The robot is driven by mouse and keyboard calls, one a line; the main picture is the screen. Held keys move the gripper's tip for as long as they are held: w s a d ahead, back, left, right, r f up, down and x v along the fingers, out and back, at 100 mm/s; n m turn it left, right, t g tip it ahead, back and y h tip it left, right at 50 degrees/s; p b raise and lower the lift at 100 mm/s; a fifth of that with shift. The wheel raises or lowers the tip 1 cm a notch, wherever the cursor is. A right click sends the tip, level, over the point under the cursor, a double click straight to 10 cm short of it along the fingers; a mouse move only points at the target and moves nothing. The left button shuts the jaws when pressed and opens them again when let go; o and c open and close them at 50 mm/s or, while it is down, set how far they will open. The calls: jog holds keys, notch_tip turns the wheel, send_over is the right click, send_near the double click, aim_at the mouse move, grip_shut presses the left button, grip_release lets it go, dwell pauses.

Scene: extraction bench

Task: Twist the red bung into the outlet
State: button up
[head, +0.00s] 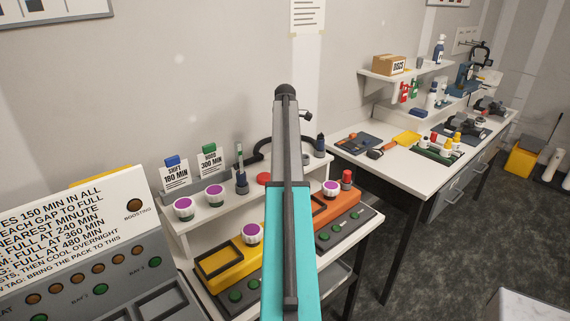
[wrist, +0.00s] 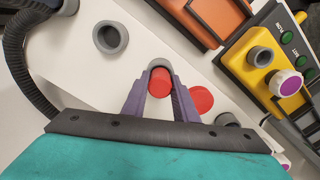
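My gripper (wrist: 160,75) shows in the wrist view with its two purple fingers on either side of the red bung (wrist: 161,81), seemingly closed on it. A grey rounded rim (wrist: 159,64) shows just beyond the bung between the fingertips; I cannot tell whether the bung touches or sits in it. A flat red disc (wrist: 201,100) lies on the white surface right of the fingers, and it also shows in the head view (head: 264,179). An open grey collar (wrist: 110,37) stands at upper left. In the head view my arm hides the gripper and bung.
A black ribbed hose (wrist: 27,70) curves along the left in the wrist view. The yellow unit (wrist: 248,75) and orange unit (wrist: 217,17) stand at the right and top. Purple-topped white jars (head: 184,208) stand on the shelf. A second bench (head: 382,148) is at right.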

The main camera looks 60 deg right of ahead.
grip_shut()
jog(key=shift+r+p, duration=1.55)
jog(key=shift+r, duration=1.4)
dwell(0.5)
